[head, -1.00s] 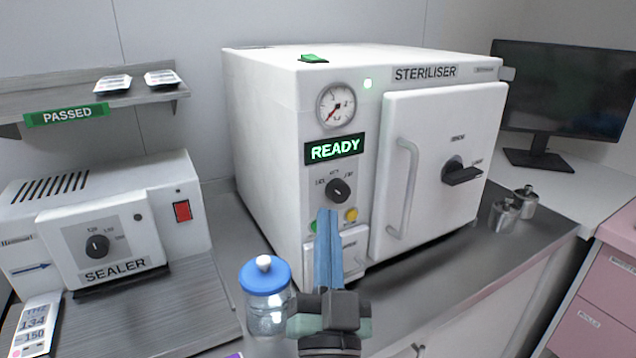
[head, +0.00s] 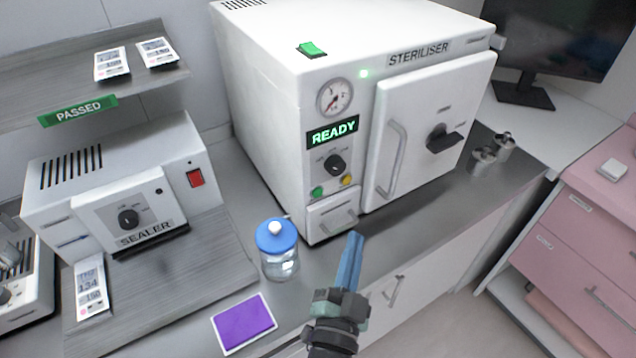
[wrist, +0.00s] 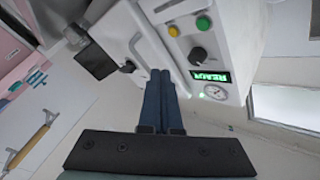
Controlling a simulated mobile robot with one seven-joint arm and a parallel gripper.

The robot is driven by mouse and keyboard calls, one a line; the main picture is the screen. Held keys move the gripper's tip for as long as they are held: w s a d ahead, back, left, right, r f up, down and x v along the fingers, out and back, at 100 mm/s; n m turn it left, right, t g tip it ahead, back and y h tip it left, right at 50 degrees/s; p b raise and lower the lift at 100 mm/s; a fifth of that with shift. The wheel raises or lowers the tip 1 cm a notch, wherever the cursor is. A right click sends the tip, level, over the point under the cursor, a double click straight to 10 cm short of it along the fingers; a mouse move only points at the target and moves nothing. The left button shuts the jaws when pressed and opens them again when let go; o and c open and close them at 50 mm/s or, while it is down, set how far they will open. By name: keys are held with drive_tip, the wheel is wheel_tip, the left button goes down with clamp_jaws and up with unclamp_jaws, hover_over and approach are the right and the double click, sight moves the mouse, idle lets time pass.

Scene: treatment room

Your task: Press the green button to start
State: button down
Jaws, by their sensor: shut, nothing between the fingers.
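The green button (head: 318,192) is on the front panel of the white steriliser (head: 262,85), left of a yellow button (head: 347,180) and below a black dial. It is uncovered in the head view and also shows in the wrist view (wrist: 203,23). The display (head: 333,131) reads READY. My gripper (head: 354,238) is shut and empty, with its blue fingers together. In the head view its tips appear below and right of the button, apart from it. In the wrist view the fingers (wrist: 161,75) point toward the steriliser.
A jar with a blue lid (head: 278,250) stands on the counter left of my gripper. A purple pad (head: 244,324) lies in front of it. The sealer (head: 130,180) is at the left. A handled door (head: 425,130) is right of the button. Two metal pots (head: 484,160) stand at the right.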

sight(317, 192)
drive_tip(key=w+a+p, duration=0.1)
drive_tip(key=w+a, duration=0.4)
drive_tip(key=w, duration=0.2)
idle(0.6)
drive_tip(key=shift+w+a, duration=0.15)
drive_tip(key=shift+a, duration=0.05)
idle(1.8)
drive_tip(key=shift+w+a+p, duration=0.2)
drive_tip(key=shift+w+p, duration=0.05)
drive_tip(key=shift+p, duration=0.05)
drive_tip(key=shift+w+a, duration=0.25)
drive_tip(key=shift+w, duration=0.1)
idle(0.6)
drive_tip(key=shift+s+d, duration=0.55)
drive_tip(key=shift+s, duration=0.15)
